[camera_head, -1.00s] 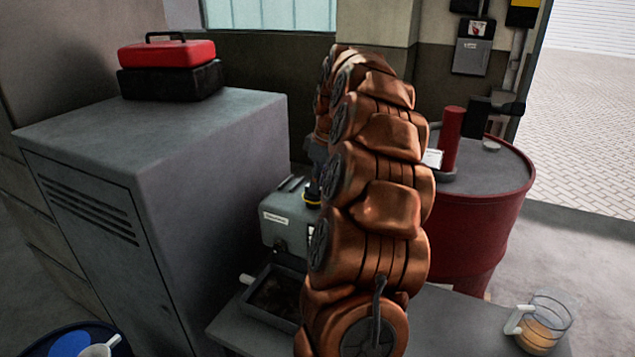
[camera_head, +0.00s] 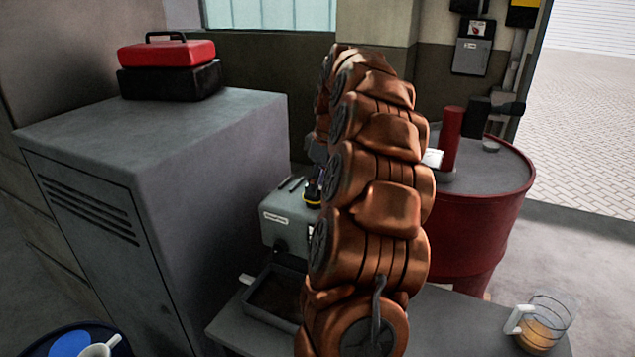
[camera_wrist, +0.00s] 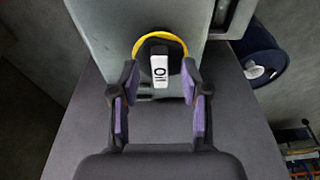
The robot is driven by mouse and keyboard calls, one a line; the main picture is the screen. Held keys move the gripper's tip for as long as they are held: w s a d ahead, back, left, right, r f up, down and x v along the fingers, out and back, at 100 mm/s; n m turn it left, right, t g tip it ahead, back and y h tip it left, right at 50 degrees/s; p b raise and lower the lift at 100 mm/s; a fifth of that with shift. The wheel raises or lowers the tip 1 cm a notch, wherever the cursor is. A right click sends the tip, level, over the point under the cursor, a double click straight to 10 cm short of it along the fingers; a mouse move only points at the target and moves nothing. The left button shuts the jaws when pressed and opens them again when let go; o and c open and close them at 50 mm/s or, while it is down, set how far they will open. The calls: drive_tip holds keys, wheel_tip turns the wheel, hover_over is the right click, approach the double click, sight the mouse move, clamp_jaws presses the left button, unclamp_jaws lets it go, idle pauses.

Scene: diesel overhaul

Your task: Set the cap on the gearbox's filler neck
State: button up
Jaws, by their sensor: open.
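The gearbox (camera_head: 285,222) is a grey box with a white label, standing on a grey bench behind my arm. The cap (camera_wrist: 160,70) is black with a white "Oil" tab, and a yellow ring curves around its far side. In the head view the black and yellow cap (camera_head: 312,200) shows on top of the gearbox, partly behind my arm. My gripper (camera_wrist: 159,76) is open, with its purple-padded fingers on either side of the cap and gaps visible. The filler neck is hidden beneath the cap; I cannot tell how firmly the cap sits.
A dark tray (camera_head: 272,300) lies in front of the gearbox. A jug (camera_head: 540,325) of amber liquid stands at the bench's right end. A grey cabinet (camera_head: 150,170) bearing a red toolbox (camera_head: 166,54) is left; a red drum (camera_head: 475,225) is behind right.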

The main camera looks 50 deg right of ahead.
wheel_tip(320, 180, up, 12)
drive_tip(key=s, duration=0.2)
drive_tip(key=shift+s+d+f, duration=0.15)
drive_tip(key=shift+d+f, duration=0.1)
drive_tip(key=shift+d, duration=0.15)
drive_tip(key=shift+a, duration=0.1)
idle(0.9)
